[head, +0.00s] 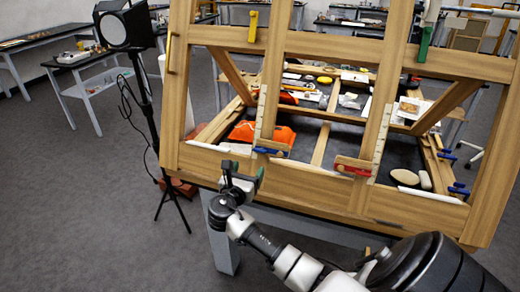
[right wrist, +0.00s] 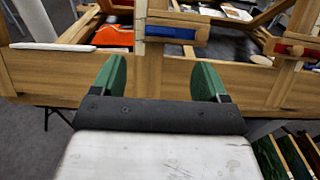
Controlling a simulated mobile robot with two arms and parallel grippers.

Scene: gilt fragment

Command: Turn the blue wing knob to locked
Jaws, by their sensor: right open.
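A blue wing knob (head: 266,151) sits at the foot of a pale upright scale on the wooden frame, and its bar lies roughly level. It also shows in the right wrist view (right wrist: 171,33) at the upper middle, above and beyond my fingers. My right gripper (head: 243,180) is just below and left of the knob in the head view, apart from it. In the right wrist view its two green fingers (right wrist: 160,78) are spread, with nothing between them. The knob's locked mark cannot be made out. My left gripper is not in view.
A red wing knob (head: 354,171) sits to the right on the same frame (head: 310,188). More blue knobs (head: 459,188) are at the far right. An orange cloth (head: 270,133) lies behind the frame. A lamp on a stand (head: 126,27) is at left; the floor there is open.

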